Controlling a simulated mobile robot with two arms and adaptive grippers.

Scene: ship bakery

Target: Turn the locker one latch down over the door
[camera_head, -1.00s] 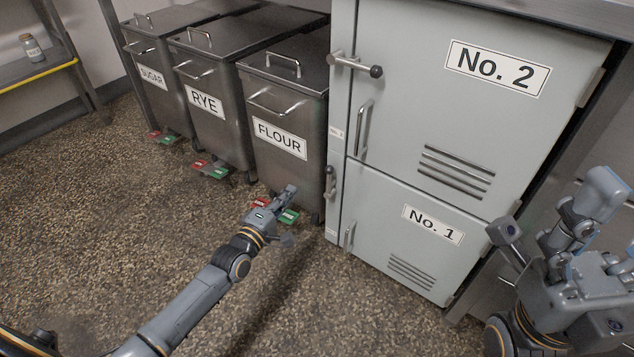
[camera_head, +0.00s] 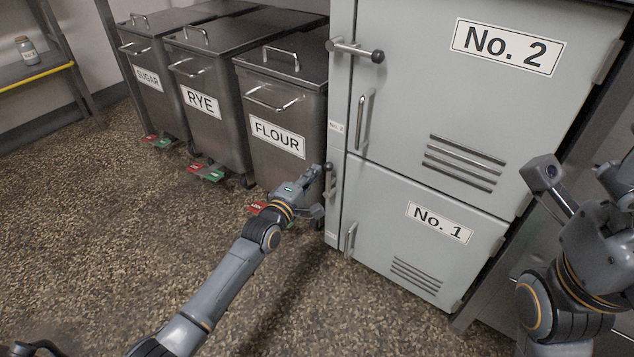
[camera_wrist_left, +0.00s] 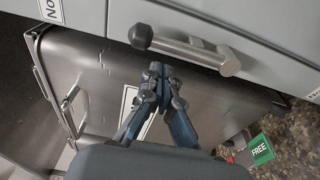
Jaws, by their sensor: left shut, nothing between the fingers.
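Locker one's door (camera_head: 414,236), plated "No. 1", is closed at the bottom of the pale grey cabinet. Its latch (camera_head: 330,182) stands upright on the frame left of the door, dark knob at the top. In the left wrist view the latch (camera_wrist_left: 190,50) is a metal bar with its dark knob at left and its pivot at right. My left gripper (camera_head: 316,172) is shut and empty, just left of the latch. Its fingertips (camera_wrist_left: 155,72) show close below the bar near the knob; contact cannot be told. My right gripper (camera_head: 622,175) is partly cut off at the right edge.
Locker two's door (camera_head: 400,110) is above, its latch (camera_head: 356,50) lying across the door. A flour bin (camera_head: 280,110) stands close left of the cabinet, with rye (camera_head: 205,85) and sugar (camera_head: 145,65) bins beyond. The speckled floor (camera_head: 120,230) in front is clear.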

